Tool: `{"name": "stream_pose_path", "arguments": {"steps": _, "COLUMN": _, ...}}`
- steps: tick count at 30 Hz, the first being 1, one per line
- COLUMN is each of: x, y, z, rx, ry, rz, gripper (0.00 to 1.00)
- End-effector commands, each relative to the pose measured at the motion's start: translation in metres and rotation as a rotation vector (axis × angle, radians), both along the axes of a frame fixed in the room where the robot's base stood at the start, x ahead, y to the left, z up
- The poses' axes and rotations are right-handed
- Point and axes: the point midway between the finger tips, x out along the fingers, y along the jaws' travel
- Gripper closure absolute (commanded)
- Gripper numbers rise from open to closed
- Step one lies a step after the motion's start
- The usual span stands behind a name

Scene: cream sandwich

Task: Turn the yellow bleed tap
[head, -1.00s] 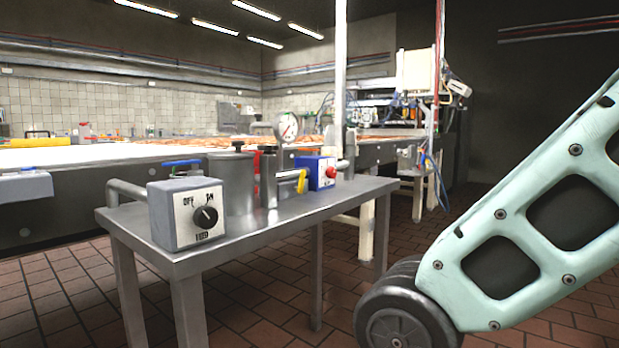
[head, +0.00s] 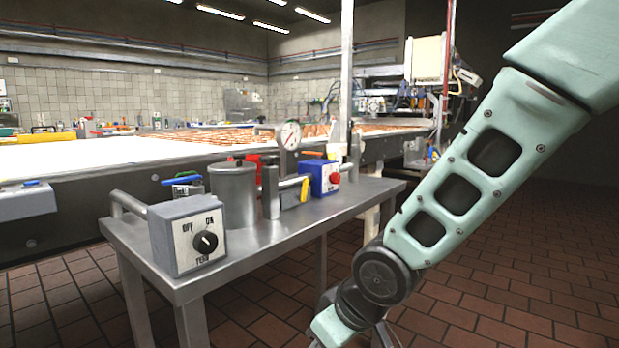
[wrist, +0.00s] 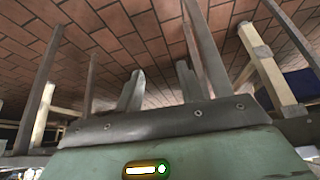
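The yellow bleed tap (head: 304,189) shows in the head view as a small upright yellow handle at the end of a short metal pipe. It stands on the steel table (head: 262,245), between the pressure gauge and the blue box, and is partly crowded by them. My gripper (wrist: 160,84) shows in the wrist view with its two fingers apart and nothing between them, facing the tiled floor. In the head view my gripper's end is low at the bottom edge, in front of the table and well below the tap, mostly cut off.
A grey box with a black dial (head: 190,238) stands at the table's front left. A metal canister (head: 233,195), a pressure gauge (head: 290,135) and a blue box with a red button (head: 325,177) stand behind. A long conveyor (head: 90,155) runs behind the table. Floor is clear on the right.

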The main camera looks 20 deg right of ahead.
Motion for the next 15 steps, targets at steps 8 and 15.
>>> {"name": "stream_pose_path", "arguments": {"steps": 8, "x": 0.145, "y": -0.054, "z": 0.078, "rx": 0.289, "ry": -0.359, "rz": -0.068, "gripper": 0.62}}
{"name": "stream_pose_path", "arguments": {"steps": 15, "x": 0.201, "y": -0.124, "z": 0.137, "rx": 0.593, "ry": -0.632, "rz": -0.069, "gripper": 0.62}}
